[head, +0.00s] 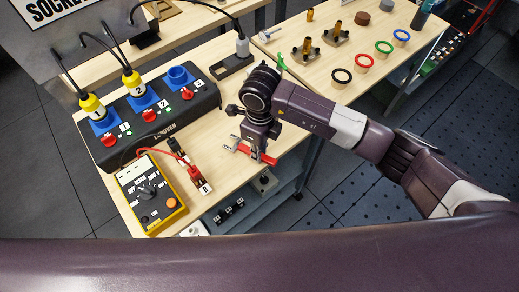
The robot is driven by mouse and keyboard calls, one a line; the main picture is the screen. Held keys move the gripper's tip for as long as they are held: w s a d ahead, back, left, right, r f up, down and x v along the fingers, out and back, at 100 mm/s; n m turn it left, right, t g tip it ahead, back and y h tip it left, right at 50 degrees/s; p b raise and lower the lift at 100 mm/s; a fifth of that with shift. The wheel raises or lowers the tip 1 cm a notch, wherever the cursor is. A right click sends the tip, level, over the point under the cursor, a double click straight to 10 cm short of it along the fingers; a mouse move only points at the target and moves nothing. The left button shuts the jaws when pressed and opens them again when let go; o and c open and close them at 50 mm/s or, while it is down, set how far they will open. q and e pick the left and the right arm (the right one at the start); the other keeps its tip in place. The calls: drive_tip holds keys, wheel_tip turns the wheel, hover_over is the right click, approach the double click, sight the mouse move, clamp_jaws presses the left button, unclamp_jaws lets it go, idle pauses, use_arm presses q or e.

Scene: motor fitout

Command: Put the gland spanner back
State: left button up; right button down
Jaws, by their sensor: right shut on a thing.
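My right gripper (258,146) points down over the right front edge of the near wooden table. It is shut on a red tool with a forked end (241,147), which I take to be the gland spanner. The fork sticks out to the left of the fingers, and a short red end shows on the right. The fingers hide the middle of the tool. I cannot tell whether it touches the table top. My left gripper is not in view.
On the near table (230,172) are a socket box (150,118) with yellow plugs, a yellow multimeter (150,194) and a small terminal block (200,184). The far table (323,72) holds coloured rings (363,62) and brass fittings (334,38). A lower shelf (262,192) holds small parts.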

drive_tip(key=shift+f, duration=0.2)
drive_tip(key=c, duration=1.8)
unclamp_jaws()
drive_tip(key=shift+r, duration=0.1)
drive_tip(key=shift+c, duration=0.2)
drive_tip(key=shift+r, duration=0.15)
drive_tip(key=shift+w+r, duration=0.1)
drive_tip(key=shift+r, duration=0.15)
wheel_tip(320, 180, up, 12)
drive_tip(key=b, duration=0.3)
drive_tip(key=shift+f+b, duration=0.2)
drive_tip(key=shift+b, duration=0.1)
